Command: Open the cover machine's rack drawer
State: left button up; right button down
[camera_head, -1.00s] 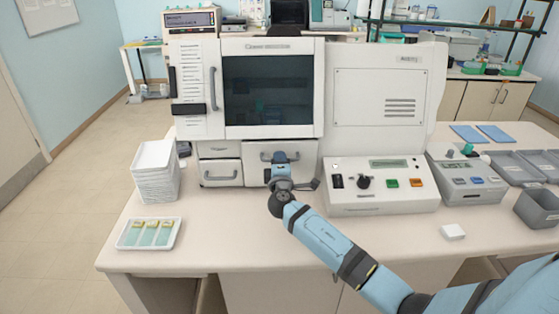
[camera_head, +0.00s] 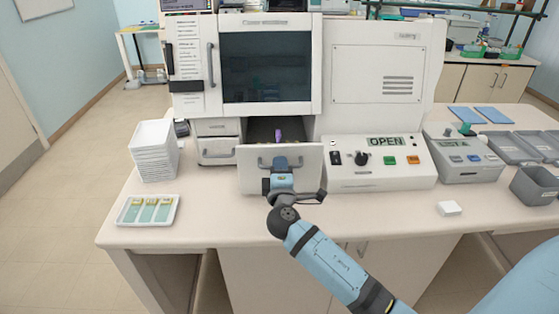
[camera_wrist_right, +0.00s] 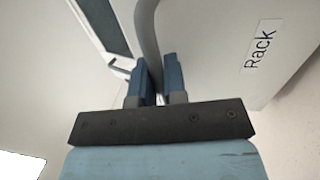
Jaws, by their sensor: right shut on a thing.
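The cover machine (camera_head: 377,110) stands at the back of the table. Its rack drawer (camera_head: 308,170) is pulled out at the lower middle, with a dark interior and a small purple thing (camera_head: 278,136) showing inside. My right gripper (camera_head: 281,165) is at the drawer front, shut on the drawer handle (camera_head: 265,162). In the right wrist view the two blue fingers (camera_wrist_right: 158,80) sit on either side of the grey handle bar (camera_wrist_right: 149,40), and the drawer front (camera_wrist_right: 225,60) reads "Rack". The machine's display (camera_head: 385,141) reads "OPEN". My left gripper is not in view.
A stack of white trays (camera_head: 153,150) and a white tray with slides (camera_head: 147,221) are on the left. A grey device (camera_head: 465,155), grey bins (camera_head: 535,186) and a small white block (camera_head: 449,208) are on the right. The table front between them is clear.

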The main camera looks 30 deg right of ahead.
jog(key=shift+s+a, duration=0.3)
jog(key=shift+s, duration=0.15)
jog(key=c, duration=1.2)
grip_release()
jog(key=b+v, duration=0.3)
jog(key=v, duration=1)
jog(key=shift+s+a+b, duration=0.15)
jog(key=shift+s+b, duration=0.15)
jog(key=shift+s, duration=0.1)
